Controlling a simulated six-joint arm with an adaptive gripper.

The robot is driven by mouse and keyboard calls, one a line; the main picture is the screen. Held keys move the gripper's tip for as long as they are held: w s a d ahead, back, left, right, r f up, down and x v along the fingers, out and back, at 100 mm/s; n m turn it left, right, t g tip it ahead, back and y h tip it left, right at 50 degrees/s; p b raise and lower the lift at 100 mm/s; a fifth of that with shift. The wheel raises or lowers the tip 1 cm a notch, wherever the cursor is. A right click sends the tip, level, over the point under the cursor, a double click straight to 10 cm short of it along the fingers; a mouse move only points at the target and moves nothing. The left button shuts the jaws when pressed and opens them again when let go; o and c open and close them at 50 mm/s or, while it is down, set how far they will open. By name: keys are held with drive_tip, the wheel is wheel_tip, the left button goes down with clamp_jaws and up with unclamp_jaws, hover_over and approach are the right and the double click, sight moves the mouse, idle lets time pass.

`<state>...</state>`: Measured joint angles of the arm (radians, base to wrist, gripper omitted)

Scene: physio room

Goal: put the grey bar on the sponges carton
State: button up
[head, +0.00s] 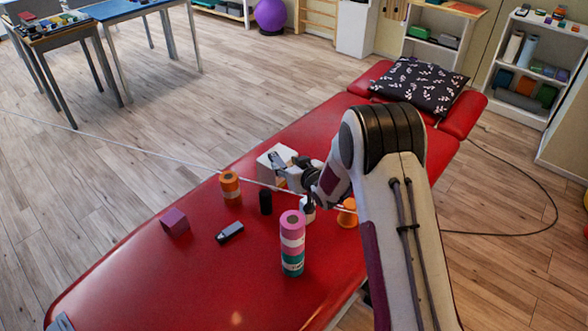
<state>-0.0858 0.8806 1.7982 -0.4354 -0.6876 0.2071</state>
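A white box (267,169), which looks like the sponges carton, stands on the red treatment table; no label can be read. My gripper (283,172) is at its right side, overlapping it in the picture; I cannot tell if they touch. The finger opening is too small and partly covered to judge, and I cannot tell if anything is held. A small dark grey bar-like object with a lighter end (230,232) lies on the table, nearer the camera and apart from the gripper. A grey-blue piece (60,323) shows at the bottom left edge, cut off.
On the red table (130,275) stand an orange roll stack (230,187), a black cylinder (265,202), a purple block (174,222), a pink, white and green roll stack (292,243), a white-and-dark bottle (307,209) and an orange spool (347,213). A patterned pillow (420,85) lies at the far end.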

drive_tip(key=shift+v, duration=2.7)
drive_tip(key=s+d+r+m+g+h, duration=0.1)
drive_tip(key=s+d+r+h, duration=0.1)
drive_tip(key=s+d+r, duration=0.5)
drive_tip(key=s+d+r+m+g+h, duration=0.1)
drive_tip(key=s+d+r+m+h, duration=0.15)
drive_tip(key=s+r, duration=0.75)
drive_tip(key=s+d+r+g, duration=0.1)
drive_tip(key=s+r+g, duration=0.1)
drive_tip(key=s, duration=1.2)
drive_tip(key=s+d+r+g, duration=0.1)
drive_tip(key=s+r+g, duration=0.1)
drive_tip(key=s, duration=1.3)
drive_tip(key=shift+s+m, duration=0.2)
drive_tip(key=shift+m, duration=0.25)
